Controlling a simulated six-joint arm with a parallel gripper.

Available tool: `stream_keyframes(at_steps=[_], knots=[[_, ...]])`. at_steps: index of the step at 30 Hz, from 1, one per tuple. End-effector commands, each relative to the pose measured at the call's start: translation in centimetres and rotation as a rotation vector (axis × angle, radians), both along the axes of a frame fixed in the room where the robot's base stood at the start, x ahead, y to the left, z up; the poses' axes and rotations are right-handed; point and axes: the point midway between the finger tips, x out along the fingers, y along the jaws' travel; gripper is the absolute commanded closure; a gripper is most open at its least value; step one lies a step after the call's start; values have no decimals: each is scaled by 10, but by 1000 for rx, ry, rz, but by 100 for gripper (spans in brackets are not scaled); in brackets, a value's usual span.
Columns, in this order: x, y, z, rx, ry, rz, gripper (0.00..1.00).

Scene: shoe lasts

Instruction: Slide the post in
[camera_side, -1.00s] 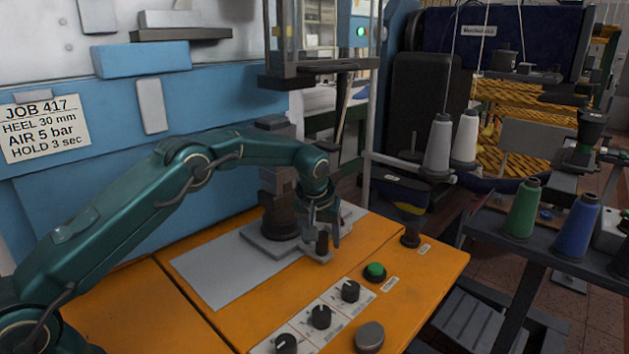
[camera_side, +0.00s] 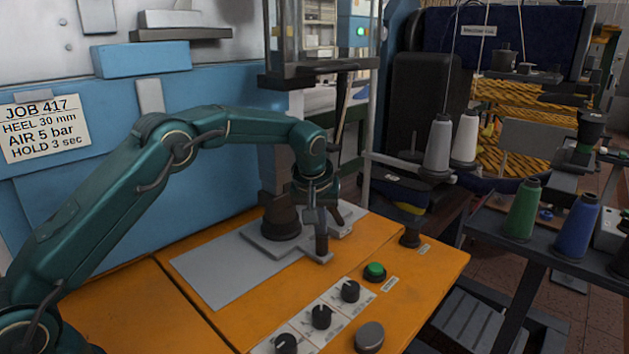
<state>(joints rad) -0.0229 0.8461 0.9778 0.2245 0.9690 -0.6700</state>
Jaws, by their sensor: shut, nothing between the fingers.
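A dark brown upright post (camera_side: 321,238) stands in a small pale block (camera_side: 320,257) at the front end of the grey fixture plate (camera_side: 262,247). It looks upright; how deep it sits cannot be seen. My gripper (camera_side: 324,203) is just above and partly in front of the post's top, pointing down. Its fingers are shut with nothing held. From this angle I cannot tell whether they touch the post. A wide dark round block (camera_side: 282,222) sits on the plate to the left of the post.
The orange bench top (camera_side: 385,255) carries a green button (camera_side: 375,271), several black knobs and a grey knob (camera_side: 369,336) at the front. A flat grey sheet (camera_side: 215,278) lies to the left. Thread cones (camera_side: 437,147) stand at the right.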

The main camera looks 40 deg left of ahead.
Motion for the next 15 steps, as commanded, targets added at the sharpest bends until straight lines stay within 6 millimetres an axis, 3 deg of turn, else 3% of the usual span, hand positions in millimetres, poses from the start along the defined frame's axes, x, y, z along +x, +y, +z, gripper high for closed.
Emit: stream_keyframes(at_steps=[2,5,15], knots=[[-8,3,-3,-24,-9,72,100],[-21,18,8,-59,-53,198,100],[-99,87,68,-166,-275,643,100]])
